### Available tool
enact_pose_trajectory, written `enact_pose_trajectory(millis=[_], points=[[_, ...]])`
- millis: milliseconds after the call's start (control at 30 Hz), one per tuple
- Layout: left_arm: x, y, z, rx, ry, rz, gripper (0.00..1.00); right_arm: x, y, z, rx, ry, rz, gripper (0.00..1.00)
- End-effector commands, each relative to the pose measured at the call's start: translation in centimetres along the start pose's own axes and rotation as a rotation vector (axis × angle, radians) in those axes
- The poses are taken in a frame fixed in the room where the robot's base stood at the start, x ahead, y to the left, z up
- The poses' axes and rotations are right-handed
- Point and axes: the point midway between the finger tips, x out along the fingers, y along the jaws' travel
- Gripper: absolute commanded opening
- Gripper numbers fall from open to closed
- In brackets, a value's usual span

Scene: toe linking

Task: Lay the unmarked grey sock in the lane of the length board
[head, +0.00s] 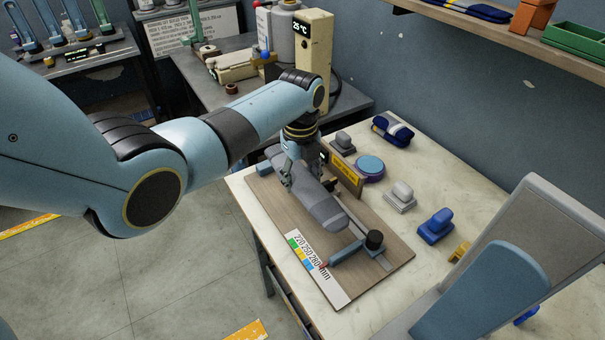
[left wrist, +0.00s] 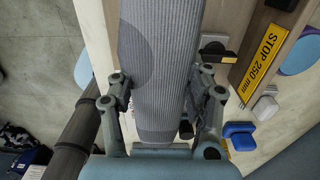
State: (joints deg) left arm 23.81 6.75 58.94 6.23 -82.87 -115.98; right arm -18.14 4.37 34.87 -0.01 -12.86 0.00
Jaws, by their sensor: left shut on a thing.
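The grey sock (head: 322,205) is over the wooden length board (head: 285,222), stretched along its length; I cannot tell whether it touches the lane. My left gripper (head: 287,178) is shut on the sock near its far end. In the left wrist view the ribbed grey sock (left wrist: 160,70) runs between the two fingers of the left gripper (left wrist: 165,95), with a darker grey patch on it. The board has a yellow STOP 250 mm plate (head: 343,168) beside the sock and a printed scale (head: 318,270) at its near end. My right gripper is not in view.
A dark knob on a slider (head: 374,240) stands at the board's near right. Right of the board are a blue-topped round disc (head: 370,167), grey blocks (head: 400,195), a blue block (head: 436,226) and a folded navy sock (head: 392,129). The pale table (head: 450,175) has free room between them.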

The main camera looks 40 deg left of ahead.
Motion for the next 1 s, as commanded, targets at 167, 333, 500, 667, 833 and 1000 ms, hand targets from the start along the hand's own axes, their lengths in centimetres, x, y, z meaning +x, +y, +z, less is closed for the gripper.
enact_pose_trajectory(millis=[167,333,500,667,833,1000], points=[[1.1,0.0,-0.1,0.0,0.0,0.0,0.11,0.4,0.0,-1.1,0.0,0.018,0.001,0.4],[3.5,0.0,-0.1,0.0,0.0,0.0,0.11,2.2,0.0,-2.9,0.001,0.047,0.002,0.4],[5.3,0.0,-0.1,0.0,0.001,0.001,0.11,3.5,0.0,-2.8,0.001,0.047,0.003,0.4],[6.1,-0.1,-0.1,0.0,0.0,-0.001,0.11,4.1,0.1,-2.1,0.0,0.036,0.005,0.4],[6.3,-0.1,-0.1,0.0,0.0,-0.001,0.11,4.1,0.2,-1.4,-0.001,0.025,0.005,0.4],[6.2,-0.1,-0.1,0.0,0.0,-0.001,0.11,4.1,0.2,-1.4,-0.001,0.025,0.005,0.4]])
